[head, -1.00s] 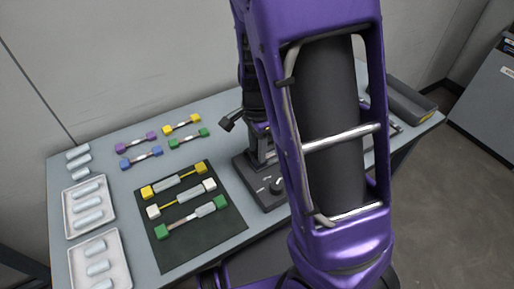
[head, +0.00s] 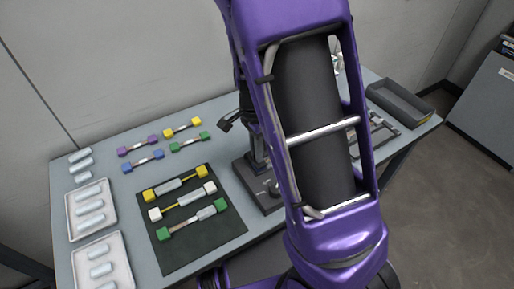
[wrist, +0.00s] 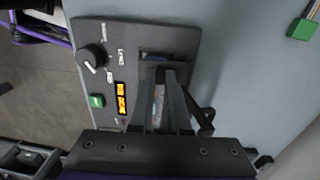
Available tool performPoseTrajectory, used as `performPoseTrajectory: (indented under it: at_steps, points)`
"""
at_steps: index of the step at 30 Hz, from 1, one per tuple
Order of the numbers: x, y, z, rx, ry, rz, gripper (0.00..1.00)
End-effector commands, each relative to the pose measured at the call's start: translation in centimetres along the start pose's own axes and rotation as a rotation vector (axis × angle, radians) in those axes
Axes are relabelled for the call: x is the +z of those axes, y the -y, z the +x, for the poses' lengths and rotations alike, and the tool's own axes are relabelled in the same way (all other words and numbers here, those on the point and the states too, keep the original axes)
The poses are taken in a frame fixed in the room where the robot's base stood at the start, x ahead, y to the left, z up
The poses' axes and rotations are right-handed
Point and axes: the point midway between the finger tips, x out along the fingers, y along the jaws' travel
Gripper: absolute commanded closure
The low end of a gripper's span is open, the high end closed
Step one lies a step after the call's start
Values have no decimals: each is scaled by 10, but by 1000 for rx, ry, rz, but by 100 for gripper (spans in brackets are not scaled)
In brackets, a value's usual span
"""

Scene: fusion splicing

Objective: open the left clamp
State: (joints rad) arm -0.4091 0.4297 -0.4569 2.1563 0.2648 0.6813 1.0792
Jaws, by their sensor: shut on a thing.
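The splicer, a dark machine, stands on the table; its base (head: 258,190) shows left of my arm in the head view. In the wrist view its panel (wrist: 108,55) carries a round knob, a green button and a lit orange display. My gripper (wrist: 164,74) reaches down over the splicer beside this panel, its two dark fingers close together. It is shut on a small part at the splicer's recess, which I take to be the left clamp; the fingers hide most of it. The head view does not show the fingertips; my purple arm covers them.
A dark mat (head: 205,240) with several coloured-end fibre pieces lies left of the splicer. White trays (head: 70,221) (head: 78,270) with pale cylinders stand further left. A grey open bin (head: 400,102) is at the right end. A black lever-like part (wrist: 205,122) stands close right of my fingers.

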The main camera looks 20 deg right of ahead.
Motion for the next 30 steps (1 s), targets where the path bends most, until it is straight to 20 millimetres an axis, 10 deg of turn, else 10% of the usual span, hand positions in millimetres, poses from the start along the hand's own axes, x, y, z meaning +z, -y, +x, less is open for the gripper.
performPoseTrajectory:
  at_steps: [30]
  points:
    - [0, 41, -12, 855, -2, -2, 100]
